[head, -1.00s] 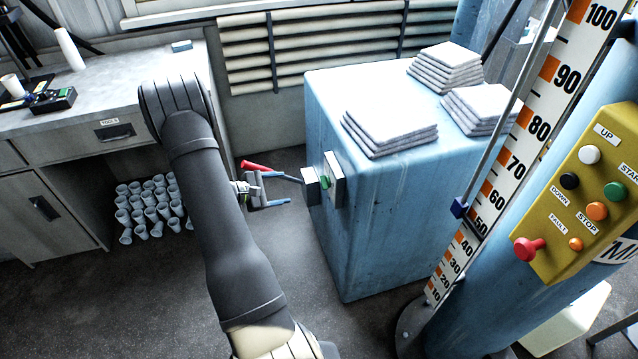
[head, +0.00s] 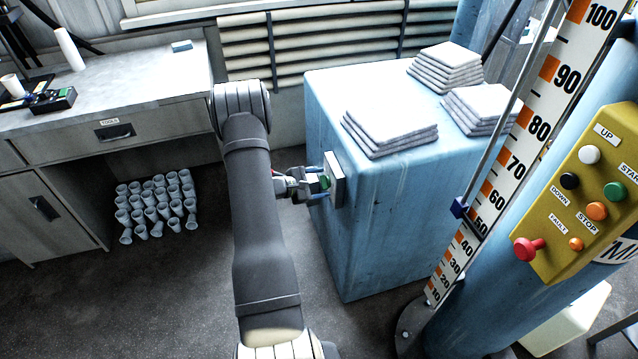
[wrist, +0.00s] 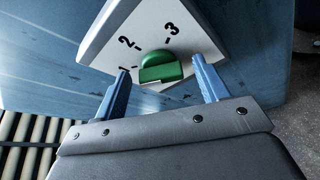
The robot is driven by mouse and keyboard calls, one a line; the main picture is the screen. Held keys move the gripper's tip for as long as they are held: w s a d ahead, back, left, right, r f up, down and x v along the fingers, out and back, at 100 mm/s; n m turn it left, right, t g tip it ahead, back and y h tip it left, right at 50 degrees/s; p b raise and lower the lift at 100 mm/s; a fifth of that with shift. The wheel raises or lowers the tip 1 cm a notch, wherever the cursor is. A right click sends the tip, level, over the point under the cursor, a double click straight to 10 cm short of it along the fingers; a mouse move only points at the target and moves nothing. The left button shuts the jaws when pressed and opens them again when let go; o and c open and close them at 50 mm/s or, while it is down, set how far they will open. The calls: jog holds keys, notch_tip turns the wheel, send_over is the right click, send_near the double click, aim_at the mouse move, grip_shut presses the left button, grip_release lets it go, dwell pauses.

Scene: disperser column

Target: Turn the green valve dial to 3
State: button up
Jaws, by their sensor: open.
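The green valve dial (wrist: 160,68) sits on a pale plate (wrist: 108,28) marked 1, 2 and 3. It also shows in the head view (head: 325,182), on the left side of the blue cabinet. Its raised bar lies roughly across the wrist picture, left end towards the 1; I cannot tell its exact setting. My gripper (wrist: 160,64) is open, with one blue finger on each side of the dial. Gaps show between fingers and dial in the wrist view. My gripper (head: 317,184) partly covers the plate in the head view.
The blue cabinet (head: 385,225) carries stacks of white sheets (head: 390,130). A yellow button panel (head: 590,195) is on the column at right. A desk (head: 100,85) stands at left, with several cups (head: 155,210) on the floor below. A slatted radiator (head: 310,45) is behind.

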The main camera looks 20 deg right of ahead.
jog(key=c, duration=1)
